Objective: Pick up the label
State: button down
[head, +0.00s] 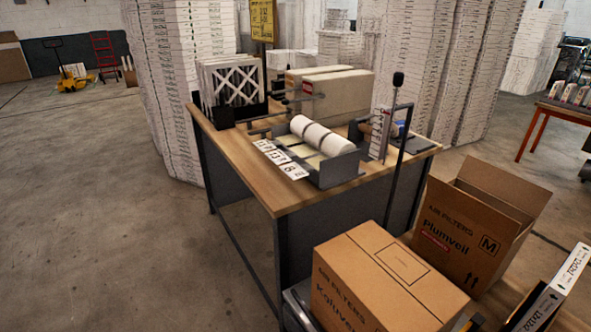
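Three white printed labels stick out over the front left edge of a grey dispenser tray on the wooden-topped table: a far label (264,146), a middle label (279,157) and a near label (294,171). Their dark print is too small to read surely. The dispenser (343,168) holds white rolls (321,136) in a row, with pale strips running below them. My gripper is not in view, and nothing is seen touching the labels.
The table (243,166) has bare wood left of the dispenser. A closed carton (375,285) stands in front and an open carton (462,235) at the right. A thin black post (397,155) rises at the table's right. Tall filter stacks (172,90) stand behind. Floor at left is clear.

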aim_at(294, 171)
jog(key=u, duration=1.25)
jog(key=i+u, duration=0.3)
jog(key=i, duration=3.1)
jog(key=i+z, duration=0.2)
jog(key=i, duration=0.25)
jog(key=i+j+z, duration=0.15)
jog(key=i, duration=0.25)
jog(key=i+j+z, duration=0.2)
jog(key=i, duration=0.25)
jog(key=z, duration=2.1)
